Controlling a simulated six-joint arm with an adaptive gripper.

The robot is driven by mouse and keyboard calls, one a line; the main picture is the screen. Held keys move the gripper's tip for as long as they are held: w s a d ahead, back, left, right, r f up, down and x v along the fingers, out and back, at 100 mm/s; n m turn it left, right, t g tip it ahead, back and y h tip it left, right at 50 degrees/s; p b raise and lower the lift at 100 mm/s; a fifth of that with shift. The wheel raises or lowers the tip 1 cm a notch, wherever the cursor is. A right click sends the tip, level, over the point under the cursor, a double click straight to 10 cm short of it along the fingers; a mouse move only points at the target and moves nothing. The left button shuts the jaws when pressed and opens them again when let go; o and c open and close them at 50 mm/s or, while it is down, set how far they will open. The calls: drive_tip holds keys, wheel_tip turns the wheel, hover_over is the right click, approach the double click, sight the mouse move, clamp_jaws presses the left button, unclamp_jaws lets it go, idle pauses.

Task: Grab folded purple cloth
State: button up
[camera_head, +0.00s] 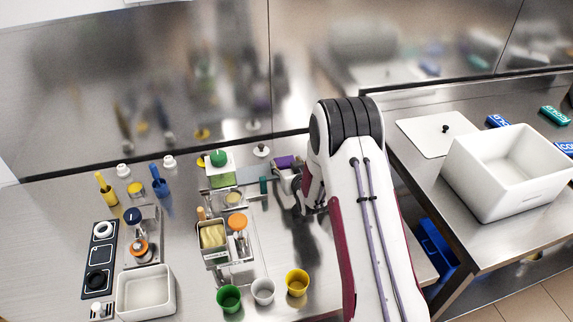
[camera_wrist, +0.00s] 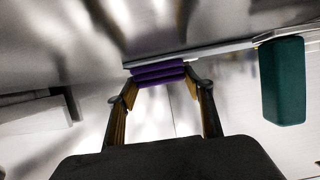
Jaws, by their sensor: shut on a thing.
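The folded purple cloth (camera_wrist: 160,73) is a small layered bundle between my gripper's fingertips in the wrist view. My gripper (camera_wrist: 158,86) is shut on it, with one finger at each side. In the head view the purple cloth (camera_head: 286,161) shows at the far end of my gripper (camera_head: 284,174), near the steel back wall. My arm covers the area to the right of it. I cannot tell whether the cloth still touches the surface below.
A dark green block (camera_wrist: 283,80) stands close to the right of the cloth in the wrist view. Left of my gripper is a metal rack (camera_head: 214,258) with containers. Several cups, including a yellow cup (camera_head: 297,283), stand in front. A white bin (camera_head: 508,172) is on the right table.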

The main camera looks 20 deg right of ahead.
sight(287, 165)
drive_tip(key=shift+r, duration=0.1)
wheel_tip(287, 165, up, 10)
idle(0.7)
